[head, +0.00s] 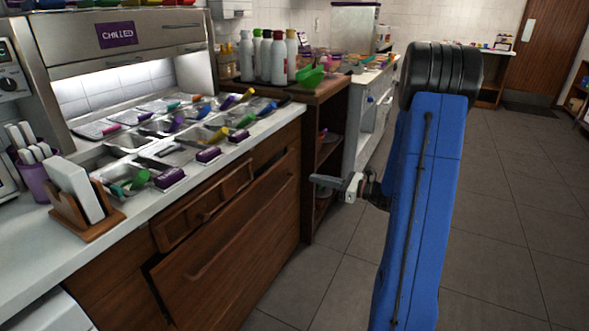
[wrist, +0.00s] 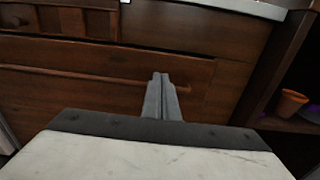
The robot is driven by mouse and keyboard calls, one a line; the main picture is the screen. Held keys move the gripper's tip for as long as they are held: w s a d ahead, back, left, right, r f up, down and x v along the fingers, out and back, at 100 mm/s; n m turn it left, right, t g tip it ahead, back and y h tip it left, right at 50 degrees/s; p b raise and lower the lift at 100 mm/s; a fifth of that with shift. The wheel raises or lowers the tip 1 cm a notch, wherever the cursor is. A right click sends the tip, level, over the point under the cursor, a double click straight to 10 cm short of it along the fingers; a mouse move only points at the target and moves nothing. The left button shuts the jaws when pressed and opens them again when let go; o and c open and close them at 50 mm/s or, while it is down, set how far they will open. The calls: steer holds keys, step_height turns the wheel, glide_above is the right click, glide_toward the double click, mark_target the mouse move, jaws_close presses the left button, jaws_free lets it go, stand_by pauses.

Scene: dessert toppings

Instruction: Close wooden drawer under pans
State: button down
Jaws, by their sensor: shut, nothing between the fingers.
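The wide wooden drawer (head: 235,255) is in the counter front under the metal pans (head: 175,152). Its front stands out slightly from the cabinet, with a dark gap along its left edge. A smaller wooden drawer (head: 185,226) is above it. My gripper (head: 322,183) is to the right of the drawer fronts, apart from them in the head view. In the wrist view, my gripper (wrist: 161,78) has its fingers together and empty, pointing at the wide drawer front (wrist: 75,98). The fingertips overlap the right part of its bar handle (wrist: 85,76); contact cannot be told.
The white counter (head: 35,262) holds a wooden rack (head: 88,222) and utensils. Open shelves (head: 325,150) with bottles on top stand right of the drawers; an orange cup (wrist: 290,102) sits on one. The tiled floor (head: 300,290) in front of the drawers is clear.

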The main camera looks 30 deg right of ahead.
glide_toward(279, 167)
steer(key=shift+t, duration=0.3)
steer(key=x, duration=0.6)
steer(key=shift+a+f, duration=0.25)
steer(key=shift+a, duration=0.15)
steer(key=x, duration=0.4)
steer(key=shift+w+a, duration=0.2)
steer(key=shift+w, duration=0.05)
steer(key=shift+w+r, duration=0.1)
steer(key=shift+w, duration=0.05)
